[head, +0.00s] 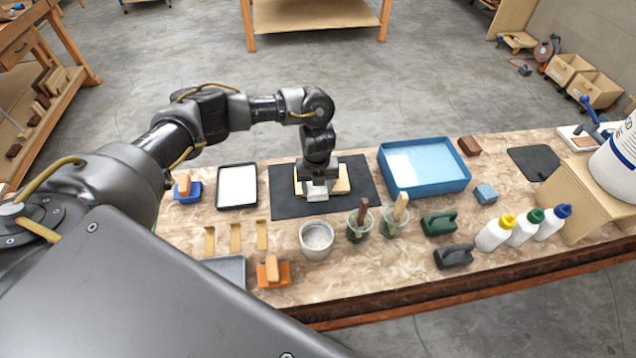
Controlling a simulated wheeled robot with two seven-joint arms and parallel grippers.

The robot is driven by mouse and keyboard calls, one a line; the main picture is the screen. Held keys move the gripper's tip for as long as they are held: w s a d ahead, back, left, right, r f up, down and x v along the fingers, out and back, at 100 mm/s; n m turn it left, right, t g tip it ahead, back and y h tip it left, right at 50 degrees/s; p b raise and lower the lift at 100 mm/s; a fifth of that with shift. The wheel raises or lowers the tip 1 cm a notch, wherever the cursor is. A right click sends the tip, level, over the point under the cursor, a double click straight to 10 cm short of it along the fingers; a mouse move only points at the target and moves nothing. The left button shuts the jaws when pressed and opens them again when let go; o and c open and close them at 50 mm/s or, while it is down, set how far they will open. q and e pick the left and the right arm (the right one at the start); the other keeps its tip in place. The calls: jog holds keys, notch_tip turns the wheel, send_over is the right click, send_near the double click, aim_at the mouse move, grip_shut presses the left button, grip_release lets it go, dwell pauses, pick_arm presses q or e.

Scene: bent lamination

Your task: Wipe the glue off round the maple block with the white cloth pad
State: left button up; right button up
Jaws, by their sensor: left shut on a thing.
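The maple block (342,177) is a pale wooden piece on the black mat (364,200) at the middle of the bench. My left gripper (318,182) reaches down over it from above and hides part of it. The gripper is shut on the white cloth pad (317,194), which shows under the fingers at the block's near side. I cannot tell whether the pad touches the block or the mat. Glue around the block is too small to make out. My right gripper is not in view.
A blue tray (458,184) stands right of the mat and a black-rimmed white tray (256,188) left of it. A white tub (316,240) and two jars with brushes (360,222) stand in front. Glue bottles (493,234) and dark tools (438,223) fill the right front.

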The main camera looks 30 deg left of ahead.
pick_arm(q)
notch_tip(320, 180, up, 7)
jog(key=p, duration=0.6)
dwell(0.3)
